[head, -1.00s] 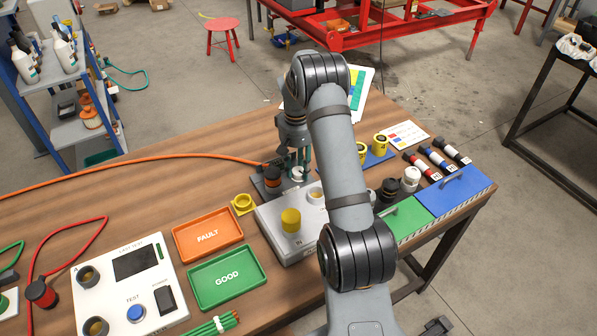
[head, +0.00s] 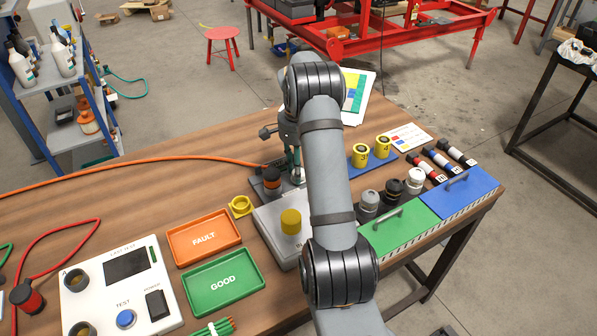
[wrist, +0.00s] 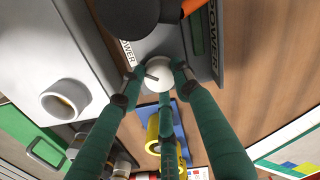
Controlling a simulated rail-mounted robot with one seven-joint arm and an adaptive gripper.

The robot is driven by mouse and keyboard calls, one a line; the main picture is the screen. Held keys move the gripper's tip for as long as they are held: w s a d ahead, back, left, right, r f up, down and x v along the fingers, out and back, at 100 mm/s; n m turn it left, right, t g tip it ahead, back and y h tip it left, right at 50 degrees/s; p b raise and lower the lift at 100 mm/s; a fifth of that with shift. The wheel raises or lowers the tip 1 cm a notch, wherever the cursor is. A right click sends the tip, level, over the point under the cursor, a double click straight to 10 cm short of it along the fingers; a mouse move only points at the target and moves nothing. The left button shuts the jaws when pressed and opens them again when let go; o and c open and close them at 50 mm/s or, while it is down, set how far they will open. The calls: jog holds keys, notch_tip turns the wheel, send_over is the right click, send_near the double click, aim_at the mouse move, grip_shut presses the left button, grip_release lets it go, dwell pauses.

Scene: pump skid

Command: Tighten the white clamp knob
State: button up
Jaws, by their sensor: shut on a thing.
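The white clamp knob (wrist: 158,74) sits on a grey fixture marked POWER, at the centre of the wrist view. My gripper (wrist: 156,84) has its teal fingers closed around the knob from several sides. In the head view the knob (head: 298,176) shows only in part below my gripper (head: 292,162), at the far side of the bench. A dark connector with an orange band (head: 271,180) stands on the same fixture just left of the knob, with an orange cable running off left. My arm hides the fixture's right side.
Yellow parts (head: 381,146) are on a blue holder to the right. An orange FAULT tray (head: 204,239) and a green GOOD tray (head: 222,284) lie front left.

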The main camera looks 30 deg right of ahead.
jog(key=shift+w+d+r+m, duration=0.15)
jog(key=shift+w+d+m, duration=0.05)
jog(key=shift+m, duration=0.6)
jog(key=shift+d, duration=0.1)
jog(key=o, duration=0.9)
jog(key=shift+o, duration=1.2)
jog(key=shift+s, duration=0.1)
jog(key=shift+b, duration=0.3)
notch_tip(320, 180, up, 12)
